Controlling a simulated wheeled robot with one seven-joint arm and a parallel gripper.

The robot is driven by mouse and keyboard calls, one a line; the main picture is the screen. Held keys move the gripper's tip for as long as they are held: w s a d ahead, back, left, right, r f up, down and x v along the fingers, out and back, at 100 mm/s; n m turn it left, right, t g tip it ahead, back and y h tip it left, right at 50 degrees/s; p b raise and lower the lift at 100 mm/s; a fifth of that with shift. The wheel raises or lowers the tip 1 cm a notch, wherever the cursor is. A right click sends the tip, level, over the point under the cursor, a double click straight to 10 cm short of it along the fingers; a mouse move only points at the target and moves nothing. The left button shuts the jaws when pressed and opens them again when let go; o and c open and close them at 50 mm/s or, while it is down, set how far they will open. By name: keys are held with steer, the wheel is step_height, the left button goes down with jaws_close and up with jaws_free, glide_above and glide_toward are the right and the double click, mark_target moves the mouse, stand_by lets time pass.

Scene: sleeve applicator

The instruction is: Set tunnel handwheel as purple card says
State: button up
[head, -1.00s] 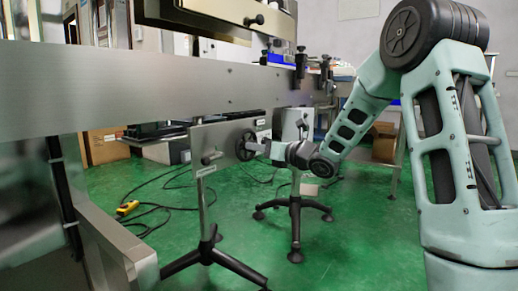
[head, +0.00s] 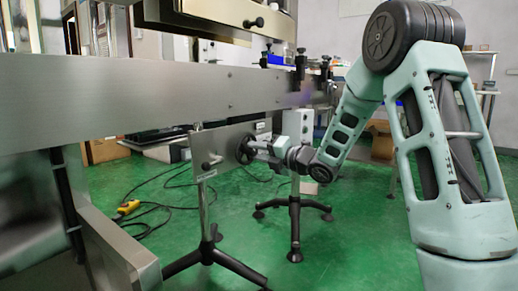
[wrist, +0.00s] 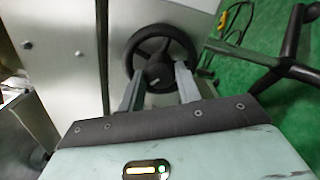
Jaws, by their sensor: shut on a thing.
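The tunnel handwheel (head: 240,150) is a dark round wheel on a grey metal plate (head: 211,142) below the long steel beam. In the wrist view the handwheel (wrist: 160,31) shows its rim and dark hub. My gripper (wrist: 160,76) has one finger on each side of the hub area, inside the lower rim, and is shut on the handwheel. In the head view my gripper (head: 256,149) reaches the wheel from the right. The wheel's exact contact with the fingers is partly hidden. I cannot make out a purple card or any setting on the wheel.
The steel beam (head: 150,90) runs above the wheel. A black knob (head: 206,166) sits on the plate left of it. Black tripod feet (head: 212,251) stand below.

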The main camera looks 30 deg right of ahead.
steer(key=m+p, duration=1.1)
steer(key=m, duration=0.4)
steer(key=shift+s+r+m+p, duration=0.1)
steer(key=shift+m+p, duration=0.2)
steer(key=shift+p, duration=0.1)
steer(key=m+p, duration=0.5)
steer(key=shift+m, duration=0.3)
steer(key=m+p, duration=0.9)
steer(key=m, duration=0.1)
steer(key=m+p, duration=0.4)
steer(key=m, duration=0.1)
steer(key=shift+m+p, duration=1)
steer(key=shift+m, duration=1.4)
